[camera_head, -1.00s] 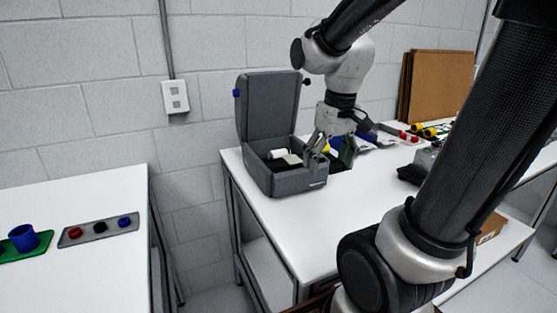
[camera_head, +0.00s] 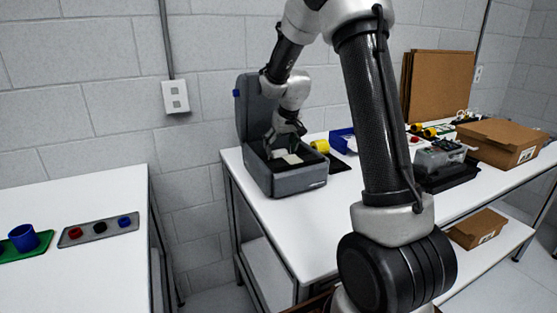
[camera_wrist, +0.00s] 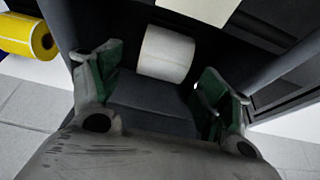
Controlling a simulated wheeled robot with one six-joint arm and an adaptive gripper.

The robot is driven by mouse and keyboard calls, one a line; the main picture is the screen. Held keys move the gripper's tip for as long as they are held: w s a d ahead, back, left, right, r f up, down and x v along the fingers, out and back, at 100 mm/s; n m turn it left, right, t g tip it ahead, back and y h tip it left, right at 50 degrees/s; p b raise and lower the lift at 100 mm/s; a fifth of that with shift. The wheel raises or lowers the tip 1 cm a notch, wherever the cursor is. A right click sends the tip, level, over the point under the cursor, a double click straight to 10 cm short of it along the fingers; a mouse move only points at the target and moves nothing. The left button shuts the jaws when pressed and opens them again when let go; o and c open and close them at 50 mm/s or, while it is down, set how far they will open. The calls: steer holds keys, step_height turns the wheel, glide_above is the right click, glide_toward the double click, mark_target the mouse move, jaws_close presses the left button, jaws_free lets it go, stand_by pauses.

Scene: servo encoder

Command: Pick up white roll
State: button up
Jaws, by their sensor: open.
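The white roll (camera_wrist: 166,54) lies on its side inside the grey open-lidded box (camera_head: 290,184). In the wrist view it sits ahead of my gripper (camera_wrist: 155,82), roughly between the lines of the two green-padded fingers. The fingers are spread wide and nothing is between their tips. In the head view my gripper (camera_head: 287,146) is over the box opening and hides much of its inside. A pale item (camera_head: 288,159) shows in the box below the gripper; I cannot tell there whether it is the roll.
The box's raised lid (camera_head: 256,105) stands behind the gripper. A yellow roll (camera_head: 320,147) is just right of the box, and a blue bin (camera_head: 342,141) is beyond it. The white table (camera_head: 290,235) is clear in front of the box.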

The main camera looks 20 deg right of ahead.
mark_target(279, 151)
steer(key=x, duration=0.3)
steer(key=shift+w+a+f, duration=0.1)
steer(key=shift+f, duration=0.1)
steer(key=shift+c, duration=0.4)
steer(key=c, duration=1.1)
